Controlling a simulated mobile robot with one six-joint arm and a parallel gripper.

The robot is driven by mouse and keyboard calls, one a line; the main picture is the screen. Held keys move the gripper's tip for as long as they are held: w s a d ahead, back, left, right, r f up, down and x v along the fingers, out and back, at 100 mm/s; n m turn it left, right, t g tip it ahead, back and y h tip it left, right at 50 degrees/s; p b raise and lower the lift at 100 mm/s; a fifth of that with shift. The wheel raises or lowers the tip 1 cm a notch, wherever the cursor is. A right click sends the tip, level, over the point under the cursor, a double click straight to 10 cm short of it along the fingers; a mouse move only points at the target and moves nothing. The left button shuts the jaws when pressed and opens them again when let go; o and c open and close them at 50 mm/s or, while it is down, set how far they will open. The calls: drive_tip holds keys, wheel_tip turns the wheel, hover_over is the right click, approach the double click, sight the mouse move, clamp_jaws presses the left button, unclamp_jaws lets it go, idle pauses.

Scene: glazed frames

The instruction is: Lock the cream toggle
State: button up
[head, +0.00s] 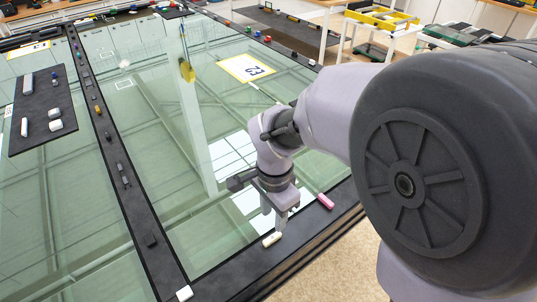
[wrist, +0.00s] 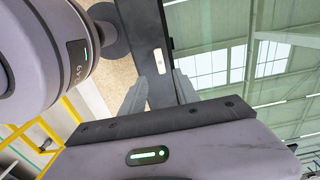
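The cream toggle (head: 272,239) sits on the dark border of the glazed frame, at its near edge. It also shows in the wrist view (wrist: 158,62) as a small cream bar with a dark mark, just beyond my fingertips. My gripper (head: 273,220) points down close above and behind the toggle in the head view. In the wrist view my gripper (wrist: 160,80) has its two fingers apart with nothing between them. I cannot tell the exact height of the fingertips above the border.
A pink toggle (head: 325,201) lies on the same border to the right. A white piece (head: 184,293) is at the near corner of the dark divider. A dark tray (head: 40,110) with several pieces lies on the left glass.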

sight(272, 237)
wheel_tip(272, 237, down, 10)
drive_tip(key=b, duration=0.2)
drive_tip(key=shift+r+b, duration=0.1)
drive_tip(key=shift+b, duration=0.25)
clamp_jaws()
